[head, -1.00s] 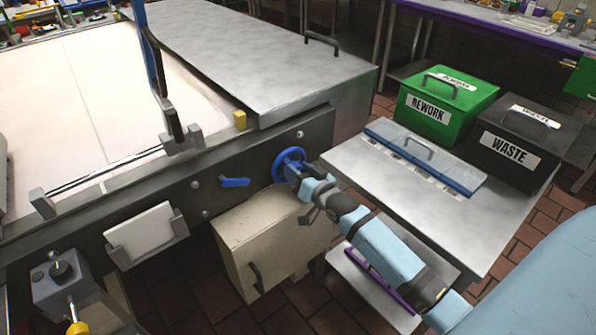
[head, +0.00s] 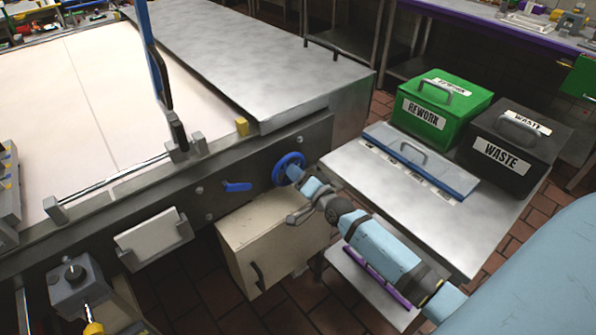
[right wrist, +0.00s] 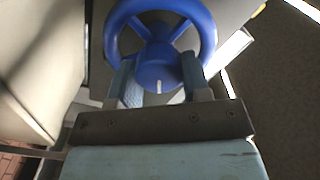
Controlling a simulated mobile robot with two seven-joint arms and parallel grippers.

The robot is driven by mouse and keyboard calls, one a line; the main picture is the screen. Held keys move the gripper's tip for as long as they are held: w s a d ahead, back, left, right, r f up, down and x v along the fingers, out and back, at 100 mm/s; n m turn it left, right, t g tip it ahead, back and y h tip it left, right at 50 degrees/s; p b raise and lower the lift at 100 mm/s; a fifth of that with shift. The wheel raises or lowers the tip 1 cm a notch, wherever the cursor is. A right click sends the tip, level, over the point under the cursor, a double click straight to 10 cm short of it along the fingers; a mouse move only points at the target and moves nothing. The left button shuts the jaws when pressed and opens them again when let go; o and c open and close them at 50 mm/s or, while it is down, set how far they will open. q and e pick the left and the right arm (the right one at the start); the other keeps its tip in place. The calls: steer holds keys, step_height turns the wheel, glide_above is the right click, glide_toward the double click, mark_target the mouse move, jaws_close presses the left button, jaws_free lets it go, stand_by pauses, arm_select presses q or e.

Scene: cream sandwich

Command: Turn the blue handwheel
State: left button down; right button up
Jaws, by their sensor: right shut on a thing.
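The blue handwheel (head: 287,167) is mounted on the dark side panel of the conveyor machine, left of the steel side table. My right gripper (head: 297,174) reaches it from the lower right. In the right wrist view the blue handwheel (right wrist: 158,45) fills the upper middle, with its spokes and hub visible. My right gripper (right wrist: 160,88) has one finger on each side of the hub's lower part, which carries a white mark, and is shut on it. The wheel's rim stands beyond the fingers. My left gripper is not in view.
A cream box (head: 262,240) with a handle stands below. The steel side table (head: 440,215) holds a blue-edged lidded tray (head: 422,160). Green REWORK (head: 440,108) and black WASTE (head: 512,148) bins stand behind.

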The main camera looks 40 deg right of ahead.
steer(key=shift+m, duration=0.9)
steer(key=m, duration=0.4)
steer(key=shift+f, duration=0.1)
steer(key=shift+m, duration=1.3)
steer(key=o, duration=0.9)
steer(key=shift+s, duration=0.1)
steer(key=s, duration=0.9)
steer(key=s+d, duration=0.1)
steer(key=s, duration=0.3)
steer(key=shift+s+d, duration=0.1)
steer(key=shift+s, duration=0.2)
